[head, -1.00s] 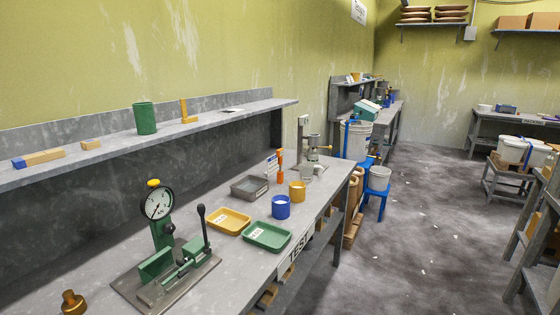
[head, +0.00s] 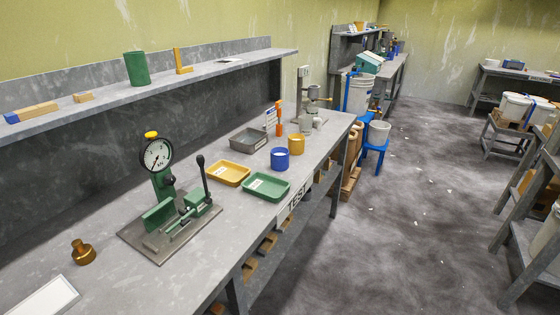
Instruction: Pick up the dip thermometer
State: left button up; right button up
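I cannot make out a dip thermometer for certain. A slim upright orange item (head: 278,120) stands towards the far end of the grey test bench (head: 105,262), beside a small white sign (head: 270,117). It is too small to tell whether it is the thermometer. Neither of my grippers shows in the head view.
On the bench are a green press with a dial gauge (head: 157,155), a brass weight (head: 83,252), a yellow tray (head: 229,173), a green tray (head: 266,187), a grey tray (head: 248,139), a blue cup (head: 279,158) and a yellow cup (head: 296,144). Open floor (head: 420,220) lies right.

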aim_at(279, 104)
jog(key=z, duration=1)
jog(key=k, duration=1.3)
jog(key=z, duration=0.95)
jog(key=i, duration=0.85)
jog(key=u, duration=0.45)
jog(key=i, duration=2.15)
jog(key=u, duration=1.55)
jog(key=i, duration=1.1)
jog(key=u, duration=1.1)
